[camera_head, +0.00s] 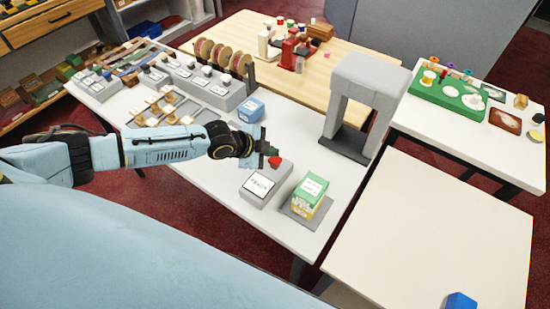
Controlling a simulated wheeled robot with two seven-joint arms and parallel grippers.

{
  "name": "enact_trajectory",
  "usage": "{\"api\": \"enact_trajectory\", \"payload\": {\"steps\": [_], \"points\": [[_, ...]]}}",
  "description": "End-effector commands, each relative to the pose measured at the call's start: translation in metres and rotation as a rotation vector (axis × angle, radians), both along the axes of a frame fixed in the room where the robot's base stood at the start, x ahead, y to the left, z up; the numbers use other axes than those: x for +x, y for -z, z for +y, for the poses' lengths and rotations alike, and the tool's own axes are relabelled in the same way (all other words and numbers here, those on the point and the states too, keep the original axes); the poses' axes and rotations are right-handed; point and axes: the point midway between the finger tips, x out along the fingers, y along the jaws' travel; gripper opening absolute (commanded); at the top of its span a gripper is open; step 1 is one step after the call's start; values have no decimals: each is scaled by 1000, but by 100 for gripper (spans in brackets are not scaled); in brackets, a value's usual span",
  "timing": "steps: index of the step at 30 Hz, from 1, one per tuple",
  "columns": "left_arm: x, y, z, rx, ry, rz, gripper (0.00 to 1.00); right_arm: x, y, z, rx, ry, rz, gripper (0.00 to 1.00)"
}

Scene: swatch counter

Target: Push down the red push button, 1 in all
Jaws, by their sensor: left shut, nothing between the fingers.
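The red push button (275,161) is a small red knob at the back end of a grey box (266,193) with a white label on the white counter. My left gripper (265,149) is shut and empty. It is close beside and above the red button, which partly shows past it. I cannot tell whether the fingers touch the button or whether it is pressed. My right gripper is not in view.
A green and yellow box (311,190) stands on a grey pad right of the button box. A grey arch (365,85) stands at the counter's right.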

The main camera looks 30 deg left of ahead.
Motion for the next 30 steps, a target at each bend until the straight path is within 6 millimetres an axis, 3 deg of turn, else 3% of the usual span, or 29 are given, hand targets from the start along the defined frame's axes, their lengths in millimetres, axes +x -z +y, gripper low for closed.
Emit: {"api": "enact_trajectory", "payload": {"steps": [20,30], "points": [[0,0,0,0,0,0,0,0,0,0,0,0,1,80],[0,9,0,0,0,0,0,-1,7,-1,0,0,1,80]]}}
